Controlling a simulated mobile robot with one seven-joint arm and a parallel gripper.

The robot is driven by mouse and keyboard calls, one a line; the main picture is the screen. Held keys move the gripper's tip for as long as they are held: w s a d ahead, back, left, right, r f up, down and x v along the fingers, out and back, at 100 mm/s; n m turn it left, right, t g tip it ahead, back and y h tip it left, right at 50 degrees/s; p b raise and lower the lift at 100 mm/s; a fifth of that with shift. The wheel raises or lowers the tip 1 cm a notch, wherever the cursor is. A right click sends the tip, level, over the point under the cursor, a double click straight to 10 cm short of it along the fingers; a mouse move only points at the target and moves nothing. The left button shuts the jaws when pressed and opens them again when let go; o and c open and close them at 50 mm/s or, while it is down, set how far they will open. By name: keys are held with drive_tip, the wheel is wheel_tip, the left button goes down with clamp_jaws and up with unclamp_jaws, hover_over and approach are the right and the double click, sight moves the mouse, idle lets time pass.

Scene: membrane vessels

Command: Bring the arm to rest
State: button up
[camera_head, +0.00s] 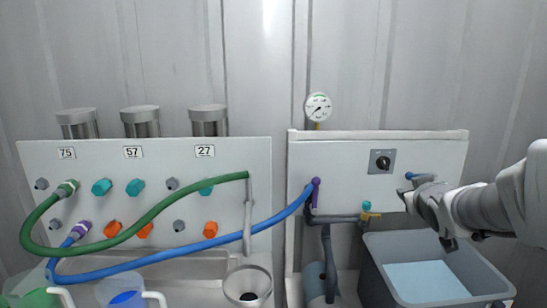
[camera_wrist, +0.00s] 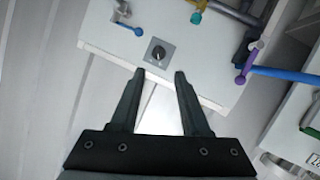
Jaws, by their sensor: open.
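My arm reaches in from the right in the head view, in front of the right part of the right white panel (camera_head: 335,160). My gripper (camera_wrist: 158,74) shows in the wrist view with its two dark fingers apart and nothing between them. Beyond the fingertips is the white panel (camera_wrist: 105,30) with a black rotary knob (camera_wrist: 158,52). The same knob (camera_head: 381,161) shows in the head view, left of my arm. The fingertips look close to the panel's edge in the wrist picture, but I cannot tell the gap.
A grey bin (camera_head: 385,290) holding light blue liquid stands below my arm. A pressure gauge (camera_head: 318,107) stands above the panel. A green hose (camera_head: 130,234) and a blue hose (camera_head: 180,266) cross the left panel (camera_head: 120,160). A small blue handle (camera_head: 415,176) is near my wrist.

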drive_tip(key=s+a+f+g+y, duration=0.1)
drive_tip(key=s+a+f+g, duration=0.15)
drive_tip(key=s+a, duration=0.5)
drive_tip(key=s+a+f+m+g+y+p, duration=0.1)
drive_tip(key=s+a+g, duration=0.25)
drive_tip(key=s, duration=0.75)
drive_tip(key=s+a+f+g+y, duration=0.1)
drive_tip(key=s+a+f+g, duration=0.1)
drive_tip(key=s+a, duration=0.6)
wheel_tip(320, 180, up, 17)
drive_tip(key=s+d+p, duration=0.1)
drive_tip(key=d+p, duration=0.1)
drive_tip(key=p, duration=1.5)
drive_tip(key=shift+s, duration=0.15)
